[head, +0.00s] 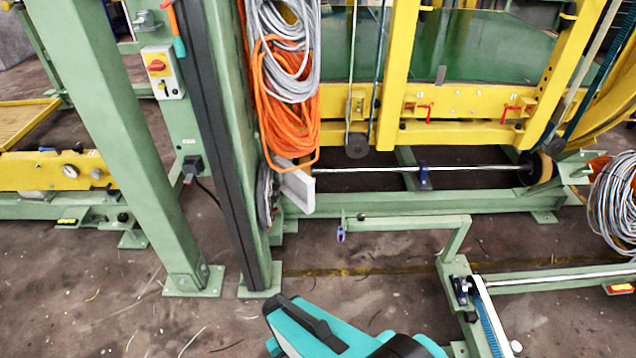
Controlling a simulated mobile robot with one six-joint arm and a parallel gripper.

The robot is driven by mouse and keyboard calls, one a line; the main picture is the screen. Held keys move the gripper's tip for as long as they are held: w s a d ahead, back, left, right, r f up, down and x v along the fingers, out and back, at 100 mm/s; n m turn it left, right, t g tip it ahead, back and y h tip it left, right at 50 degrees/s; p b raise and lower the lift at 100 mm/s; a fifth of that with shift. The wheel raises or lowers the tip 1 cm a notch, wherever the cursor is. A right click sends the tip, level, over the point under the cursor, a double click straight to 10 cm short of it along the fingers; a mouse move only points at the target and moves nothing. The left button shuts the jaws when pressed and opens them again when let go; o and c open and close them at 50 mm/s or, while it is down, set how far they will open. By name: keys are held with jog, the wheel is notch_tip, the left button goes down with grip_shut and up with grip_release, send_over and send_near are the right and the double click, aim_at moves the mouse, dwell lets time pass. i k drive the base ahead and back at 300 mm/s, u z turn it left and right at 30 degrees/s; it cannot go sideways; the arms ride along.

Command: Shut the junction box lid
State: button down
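A pale grey panel (297,190) sticks out from the green post, just below the hanging orange cable. It looks like the junction box lid standing open, seen at an angle, but I cannot tell for sure. The box body is not clearly visible; the post and the hanging cables hide that area. Teal and black links of my own arm show at the bottom middle, below and apart from the panel. My gripper is not in view.
Orange cable (283,105) and grey cable (285,45) hang right above the panel. A green post (130,140) stands to the left, near a yellow switch box (161,72). A low green bracket (410,222) juts out at right. Bare floor (340,285) lies between.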

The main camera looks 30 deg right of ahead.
aim_at(297, 186)
jog(key=z, duration=0.85)
jog(key=i, duration=0.55)
jog(key=u, duration=1.1)
